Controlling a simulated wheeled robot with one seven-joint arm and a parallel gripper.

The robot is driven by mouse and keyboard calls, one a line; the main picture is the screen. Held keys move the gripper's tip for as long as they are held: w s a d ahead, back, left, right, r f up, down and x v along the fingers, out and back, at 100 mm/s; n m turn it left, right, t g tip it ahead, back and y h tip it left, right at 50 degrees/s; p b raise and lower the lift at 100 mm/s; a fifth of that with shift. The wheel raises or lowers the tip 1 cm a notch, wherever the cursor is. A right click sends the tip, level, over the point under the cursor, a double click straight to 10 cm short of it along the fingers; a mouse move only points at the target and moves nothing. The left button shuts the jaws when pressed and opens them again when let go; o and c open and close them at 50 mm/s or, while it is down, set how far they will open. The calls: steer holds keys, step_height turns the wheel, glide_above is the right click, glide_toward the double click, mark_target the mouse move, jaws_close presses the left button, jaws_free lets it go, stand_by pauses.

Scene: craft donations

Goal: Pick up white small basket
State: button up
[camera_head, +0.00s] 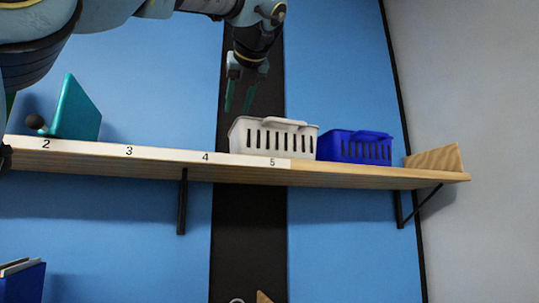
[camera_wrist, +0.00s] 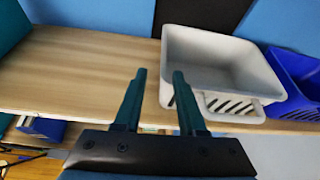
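The white small basket (camera_head: 273,137) stands upright on the wooden shelf above the number 5, with slotted sides and a handle along its top front. In the wrist view the white basket (camera_wrist: 222,72) shows its empty inside, just beyond and to the right of the fingers. My gripper (camera_head: 240,99) is open and empty, above the basket and toward its left side in the head view. In the wrist view my gripper's two fingers (camera_wrist: 160,75) point toward the basket's left part with a gap between them. I cannot tell whether the right finger touches it.
A blue basket (camera_head: 355,148) stands close to the right of the white one on the shelf (camera_head: 330,176). A wooden end piece (camera_head: 435,158) is at the far right. A teal upright panel (camera_head: 77,112) stands at the left. The shelf between panel and white basket is clear.

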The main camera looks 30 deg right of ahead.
mark_target(234, 139)
steer(key=p+x, duration=0.1)
steer(key=x, duration=0.2)
steer(key=p+x, duration=0.1)
steer(key=x, duration=0.2)
steer(key=p+x, duration=0.1)
steer(key=x, duration=0.2)
steer(key=shift+w+d, duration=0.15)
steer(key=shift+d, duration=0.25)
steer(key=shift+w+f, duration=0.25)
steer(key=shift+w, duration=0.1)
jaws_close()
stand_by(0.7)
